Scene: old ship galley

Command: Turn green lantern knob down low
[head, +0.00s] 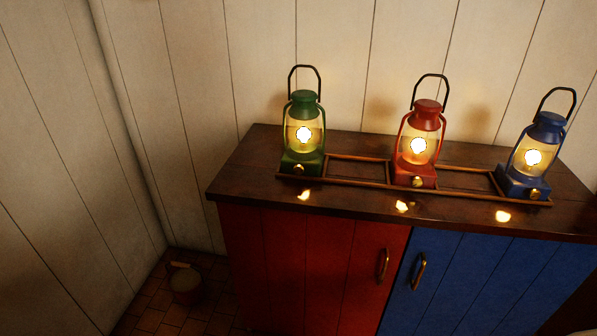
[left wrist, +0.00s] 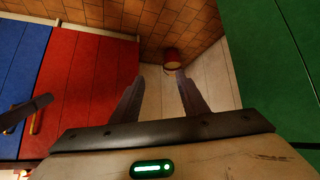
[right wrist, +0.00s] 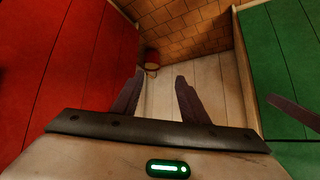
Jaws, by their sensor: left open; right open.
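The green lantern (head: 303,98) stands upright at the left end of the wooden counter in the head view. Its flame is lit and bright. Its small brass knob (head: 298,170) is on the front of the green base. My left gripper (left wrist: 160,76) is open and empty in the left wrist view. My right gripper (right wrist: 159,77) is open and empty in the right wrist view. Neither gripper shows in the head view, and no lantern shows clearly in either wrist view, so both grippers appear away from the knob.
A lit red lantern (head: 426,112) and a lit blue lantern (head: 547,125) stand to the right in the same low wooden rack (head: 361,182). Red doors (head: 300,260) and blue doors (head: 470,280) lie below the counter (head: 240,182). A bucket (head: 185,286) sits on the tiled floor.

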